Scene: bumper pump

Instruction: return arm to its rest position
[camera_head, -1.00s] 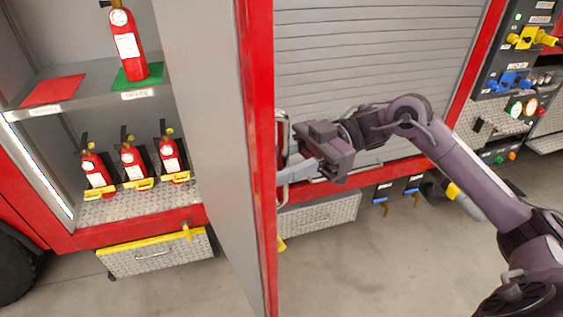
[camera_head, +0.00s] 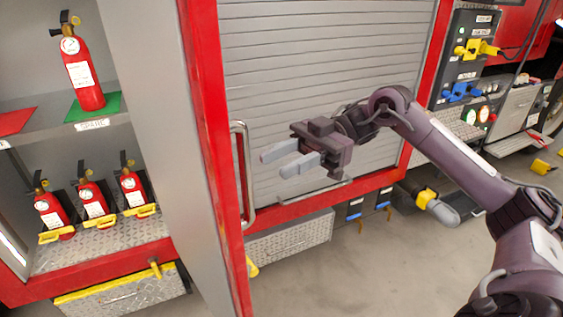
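My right gripper (camera_head: 281,158) is in front of the grey roller shutter, to the right of the open cabinet door. Its two grey fingers are apart and nothing is between them. The fingers point left toward the door handle (camera_head: 244,172) and are clear of it. My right arm (camera_head: 452,150) reaches in from the lower right. My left gripper is not in the view.
The red-edged door (camera_head: 213,150) stands open beside the cabinet. A red extinguisher (camera_head: 83,75) stands on the green mat (camera_head: 112,103) of the upper shelf. Several smaller extinguishers (camera_head: 94,200) stand below. The floor (camera_head: 370,270) in front is clear.

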